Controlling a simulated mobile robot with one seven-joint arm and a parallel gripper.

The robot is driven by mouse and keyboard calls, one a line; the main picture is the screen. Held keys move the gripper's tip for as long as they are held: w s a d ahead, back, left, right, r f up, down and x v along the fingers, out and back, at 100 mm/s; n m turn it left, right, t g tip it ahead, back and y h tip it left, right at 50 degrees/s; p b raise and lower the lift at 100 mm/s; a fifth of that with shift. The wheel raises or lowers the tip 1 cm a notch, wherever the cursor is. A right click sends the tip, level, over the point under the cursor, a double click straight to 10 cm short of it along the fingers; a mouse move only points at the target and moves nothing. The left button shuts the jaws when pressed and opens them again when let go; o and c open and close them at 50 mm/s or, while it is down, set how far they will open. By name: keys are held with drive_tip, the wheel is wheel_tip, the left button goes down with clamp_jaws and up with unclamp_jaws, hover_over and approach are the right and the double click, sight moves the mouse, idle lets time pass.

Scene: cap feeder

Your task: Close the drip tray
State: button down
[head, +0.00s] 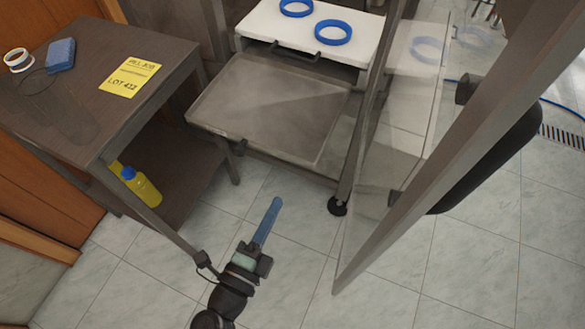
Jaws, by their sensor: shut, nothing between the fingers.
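The drip tray (240,121) is a flat grey metal tray, pulled out below the white deck (345,29) of the feeder. Its front edge faces me and its inside looks empty. My gripper (275,203) has long blue fingers, held together with nothing between them. It appears in front of the tray and lower in the picture, apart from it, above the tiled floor.
A transparent door (388,150) with a thick frame stands open at the right. A dark side table (55,107) at the left holds a yellow sign (131,76) and a blue block (60,55). A yellow bottle (144,188) stands on its lower shelf. Blue rings (333,33) lie on the deck.

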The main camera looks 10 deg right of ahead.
sight(299, 161)
drive_tip(key=b+x, duration=0.1)
drive_tip(key=x, duration=0.8)
drive_tip(key=shift+w+d+b, duration=0.1)
drive_tip(key=shift+w+b, duration=0.1)
drive_tip(key=shift+b, duration=0.1)
